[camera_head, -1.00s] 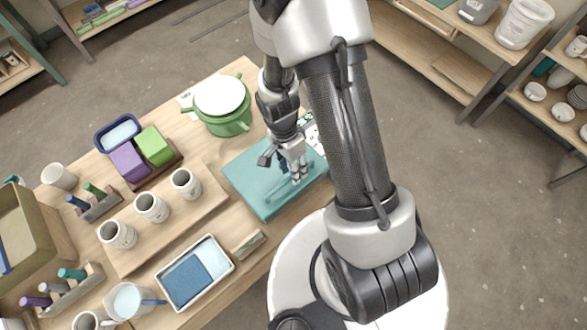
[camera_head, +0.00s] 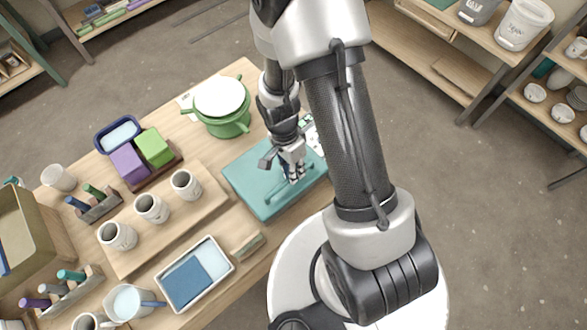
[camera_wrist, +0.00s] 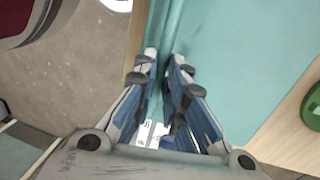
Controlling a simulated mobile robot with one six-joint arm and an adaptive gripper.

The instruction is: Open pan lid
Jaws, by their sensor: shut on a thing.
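A flat teal rectangular lid (camera_head: 253,180) with a raised bar handle lies at the right end of the wooden table. My gripper (camera_head: 296,180) is over its right half, with the fingers pointing down at the handle. In the wrist view, the teal handle (camera_wrist: 172,28) runs between my gripper's fingertips (camera_wrist: 165,62), which are shut on it. The teal lid's flat top (camera_wrist: 240,60) fills much of that view. I cannot tell whether the lid is raised; what is under it is hidden.
A green pot (camera_head: 228,124) with a white top stands behind the lid. A white tray with blue contents (camera_head: 188,284) and a board with several cups (camera_head: 150,207) are to the left. Shelves (camera_head: 455,75) stand at the right. Floor between is clear.

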